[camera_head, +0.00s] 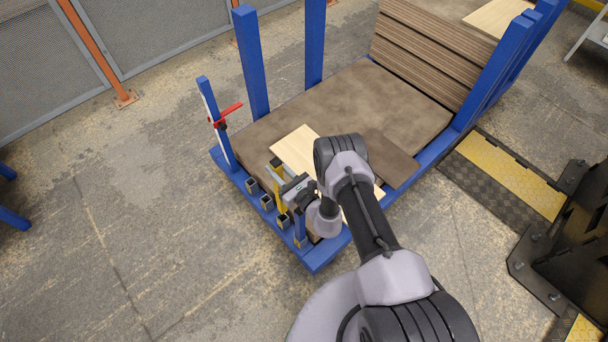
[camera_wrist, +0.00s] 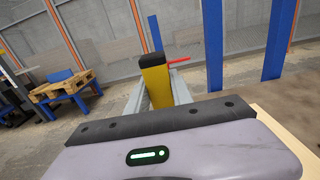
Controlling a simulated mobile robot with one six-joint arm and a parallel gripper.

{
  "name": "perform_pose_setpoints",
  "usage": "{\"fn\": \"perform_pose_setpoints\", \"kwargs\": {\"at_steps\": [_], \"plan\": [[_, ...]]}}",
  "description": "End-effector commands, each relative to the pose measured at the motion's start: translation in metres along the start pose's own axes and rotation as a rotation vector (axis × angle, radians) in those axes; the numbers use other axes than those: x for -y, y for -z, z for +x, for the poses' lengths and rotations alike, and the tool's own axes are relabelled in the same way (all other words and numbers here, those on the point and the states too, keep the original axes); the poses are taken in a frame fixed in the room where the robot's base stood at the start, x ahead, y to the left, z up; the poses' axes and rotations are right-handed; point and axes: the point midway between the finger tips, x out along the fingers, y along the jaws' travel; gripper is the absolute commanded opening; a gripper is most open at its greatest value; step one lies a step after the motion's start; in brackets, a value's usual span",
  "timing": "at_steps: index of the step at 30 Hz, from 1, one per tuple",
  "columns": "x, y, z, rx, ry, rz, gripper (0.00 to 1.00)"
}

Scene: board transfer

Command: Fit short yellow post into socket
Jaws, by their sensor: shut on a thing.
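The short yellow post (camera_wrist: 156,84) has a black top end and stands between the two grey fingers of my gripper (camera_wrist: 158,92) in the wrist view. My gripper is shut on it. In the head view the yellow post (camera_head: 279,193) shows as a thin upright strip beside my gripper (camera_head: 281,181), above the row of sockets. Small square sockets line the blue frame's front-left edge: one (camera_head: 252,186), another (camera_head: 267,203) and one nearer (camera_head: 283,222). The post's lower end is hard to make out, so I cannot tell whether it is inside a socket.
A blue and white post with a red lever (camera_head: 222,116) rises at the frame's left corner. Tall blue posts (camera_head: 250,62) stand behind. A pale board (camera_head: 296,146) and a brown board (camera_head: 390,158) lie on the brown deck (camera_head: 345,100). Stacked boards (camera_head: 430,50) stand at the back.

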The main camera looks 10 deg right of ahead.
Motion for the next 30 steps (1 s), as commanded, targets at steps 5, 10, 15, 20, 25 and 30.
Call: {"fn": "perform_pose_setpoints", "kwargs": {"at_steps": [5,10,15,20,25,30], "plan": [[-0.007,-0.002,0.006,-0.001,-0.004,-0.001,0.0],[-0.007,-0.001,0.006,-0.001,-0.003,-0.001,0.0],[-0.006,0.002,0.005,0.0,-0.003,0.0,0.0],[-0.006,0.019,0.005,0.0,-0.003,-0.001,0.0],[-0.006,0.043,0.005,0.0,-0.003,-0.001,0.0],[-0.006,0.057,0.005,0.001,-0.003,-0.001,0.0]]}}
